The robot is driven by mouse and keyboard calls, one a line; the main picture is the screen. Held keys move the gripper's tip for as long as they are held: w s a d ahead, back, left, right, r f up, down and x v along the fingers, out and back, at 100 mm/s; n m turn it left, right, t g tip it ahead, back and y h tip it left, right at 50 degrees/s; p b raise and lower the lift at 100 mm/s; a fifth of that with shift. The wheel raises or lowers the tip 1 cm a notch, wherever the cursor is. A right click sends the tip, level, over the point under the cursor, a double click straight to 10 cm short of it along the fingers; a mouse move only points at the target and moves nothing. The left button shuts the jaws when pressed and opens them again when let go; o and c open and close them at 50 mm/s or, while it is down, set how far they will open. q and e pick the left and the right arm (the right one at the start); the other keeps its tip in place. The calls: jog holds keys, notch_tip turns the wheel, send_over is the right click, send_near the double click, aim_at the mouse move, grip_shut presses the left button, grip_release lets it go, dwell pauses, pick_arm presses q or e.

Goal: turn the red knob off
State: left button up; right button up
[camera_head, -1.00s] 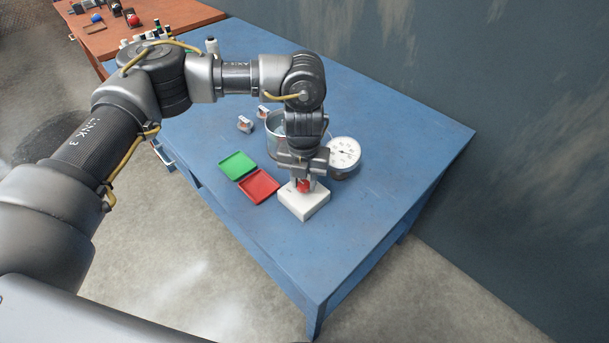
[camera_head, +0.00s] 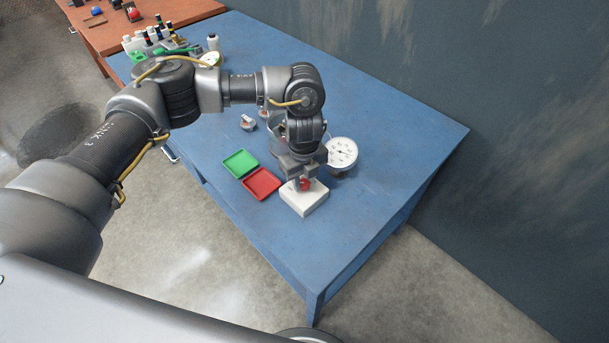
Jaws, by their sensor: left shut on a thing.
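The red knob (camera_head: 305,185) sits on top of a white square base (camera_head: 303,204) near the front corner of the blue table. My left gripper (camera_head: 303,182) points down over it and is shut on the knob, with the fingers at its sides. The gripper hides part of the knob, and its exact turn angle cannot be read. My right gripper is not in view.
A green tray (camera_head: 240,163) and a red tray (camera_head: 262,183) lie left of the base. A round white gauge (camera_head: 341,153) stands behind it, beside a metal pot partly hidden by my arm. Bottles (camera_head: 213,42) stand at the far end. The table's right side is clear.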

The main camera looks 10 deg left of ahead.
aim_at(304, 183)
pick_arm(q)
jog(key=shift+n, duration=0.3)
jog(key=o, duration=1)
jog(key=shift+c, duration=0.2)
jog(key=shift+r, duration=0.25)
notch_tip(304, 183, up, 10)
jog(key=b, duration=0.1)
jog(key=shift+r, duration=0.15)
jog(key=shift+s, duration=0.1)
